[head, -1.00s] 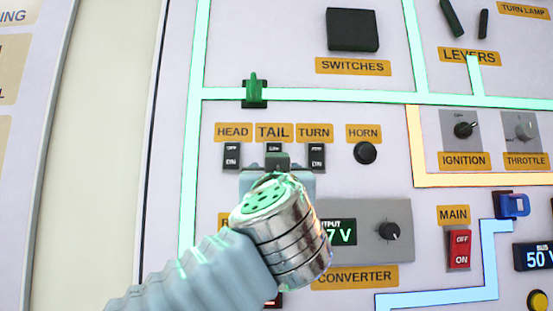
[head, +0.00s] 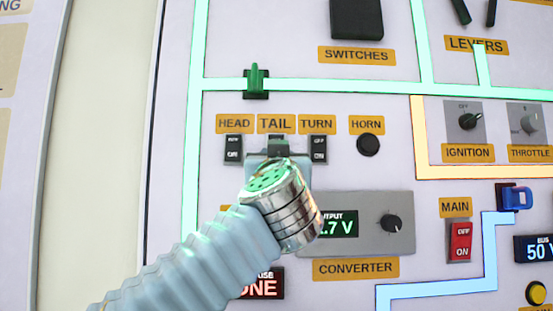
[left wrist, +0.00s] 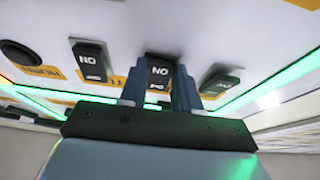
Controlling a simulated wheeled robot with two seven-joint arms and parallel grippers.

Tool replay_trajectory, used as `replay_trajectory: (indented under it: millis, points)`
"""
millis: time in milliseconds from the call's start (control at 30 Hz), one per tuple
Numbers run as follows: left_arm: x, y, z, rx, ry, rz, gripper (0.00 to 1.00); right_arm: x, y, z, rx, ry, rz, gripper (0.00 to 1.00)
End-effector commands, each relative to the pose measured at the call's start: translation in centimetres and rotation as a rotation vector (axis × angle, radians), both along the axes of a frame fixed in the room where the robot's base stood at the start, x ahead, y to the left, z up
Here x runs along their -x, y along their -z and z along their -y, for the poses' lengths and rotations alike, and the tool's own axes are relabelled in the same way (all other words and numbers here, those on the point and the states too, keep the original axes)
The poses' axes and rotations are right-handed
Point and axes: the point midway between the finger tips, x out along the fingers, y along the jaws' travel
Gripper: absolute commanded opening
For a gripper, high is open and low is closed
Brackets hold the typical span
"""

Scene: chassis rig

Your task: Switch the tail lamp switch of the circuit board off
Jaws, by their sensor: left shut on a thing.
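The tail lamp switch, a small black rocker under the orange TAIL label (head: 276,124), is mostly hidden behind my gripper in the head view. In the left wrist view the tail switch (left wrist: 158,73) shows between the fingers with white lettering, seen upside down. My left gripper (head: 277,148) is at the board just below the TAIL label, shut on this switch with a finger on each side; the fingers also show in the left wrist view (left wrist: 158,92). Whether the switch is on or off cannot be told. My right gripper is not in view.
The head switch (head: 233,149) and turn switch (head: 318,149) sit close on either side. The round black horn button (head: 368,145) is further right. Below are the converter panel (head: 365,210) and the red main switch (head: 460,241). A green connector (head: 256,80) sticks out above.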

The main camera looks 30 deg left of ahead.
Motion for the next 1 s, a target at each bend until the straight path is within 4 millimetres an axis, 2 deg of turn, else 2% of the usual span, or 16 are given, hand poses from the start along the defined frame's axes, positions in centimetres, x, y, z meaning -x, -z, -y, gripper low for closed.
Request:
replay_trajectory:
  millis: [167,367,600,900,933,1000]
  points:
    - [0.1,-0.5,0.1,0.012,0.001,-0.015,0.01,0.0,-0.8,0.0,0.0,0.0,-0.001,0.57]
    - [0.3,-1.6,0.4,0.113,0.007,-0.17,0.01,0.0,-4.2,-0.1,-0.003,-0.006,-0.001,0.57]
    - [0.5,-1.0,0.4,0.171,0.003,-0.273,0.01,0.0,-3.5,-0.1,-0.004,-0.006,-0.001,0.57]
    - [0.5,-0.9,0.4,0.174,0.001,-0.282,0.01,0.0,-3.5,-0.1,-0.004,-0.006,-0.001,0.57]
    - [0.5,-0.9,0.4,0.174,0.001,-0.282,0.35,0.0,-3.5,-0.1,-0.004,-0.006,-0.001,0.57]
    - [0.5,-0.9,0.4,0.173,0.001,-0.281,0.46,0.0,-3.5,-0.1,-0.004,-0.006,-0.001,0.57]
